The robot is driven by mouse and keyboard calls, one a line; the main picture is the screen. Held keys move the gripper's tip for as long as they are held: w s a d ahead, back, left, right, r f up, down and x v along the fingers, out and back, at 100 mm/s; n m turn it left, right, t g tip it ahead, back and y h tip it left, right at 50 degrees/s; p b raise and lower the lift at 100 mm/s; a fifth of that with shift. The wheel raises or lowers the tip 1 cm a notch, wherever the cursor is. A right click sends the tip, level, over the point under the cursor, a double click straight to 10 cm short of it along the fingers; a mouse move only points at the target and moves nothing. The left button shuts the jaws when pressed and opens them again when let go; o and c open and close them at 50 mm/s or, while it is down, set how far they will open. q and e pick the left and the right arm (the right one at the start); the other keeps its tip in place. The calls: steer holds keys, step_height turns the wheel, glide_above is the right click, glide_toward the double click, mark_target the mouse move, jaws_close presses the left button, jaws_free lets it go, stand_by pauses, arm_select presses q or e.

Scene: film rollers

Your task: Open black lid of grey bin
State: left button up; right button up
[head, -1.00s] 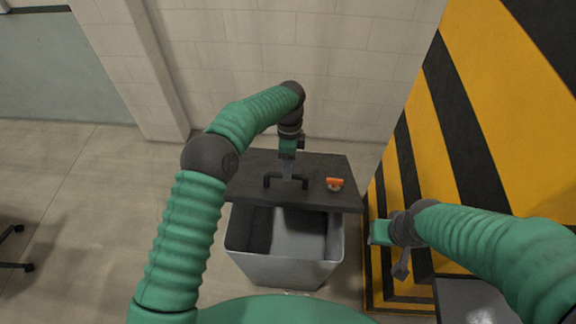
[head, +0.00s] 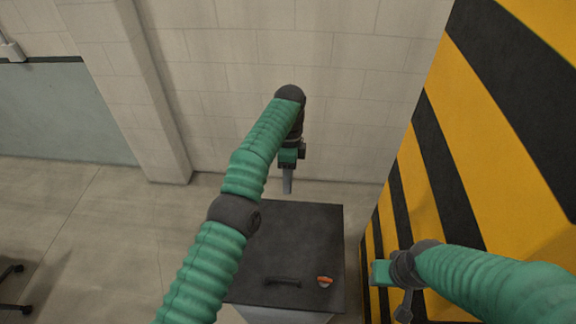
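The black lid (head: 290,238) lies over the grey bin (head: 285,315), and no opening shows. Only a thin strip of the bin shows at the bottom of the head view. A dark bar handle (head: 283,281) is near the lid's front edge. My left gripper (head: 287,188) points down above the lid's rear edge, apart from the handle and holding nothing visible. Its fingers overlap from this angle, so its opening is unclear. My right gripper (head: 404,306) is right of the lid, apart from it; its finger opening is unclear too.
A pale block wall (head: 220,90) stands behind the bin. A yellow-and-black striped surface (head: 480,130) stands close on the right. The floor (head: 90,230) on the left is mostly clear.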

steer(key=shift+r, duration=0.55)
steer(key=shift+f, duration=0.1)
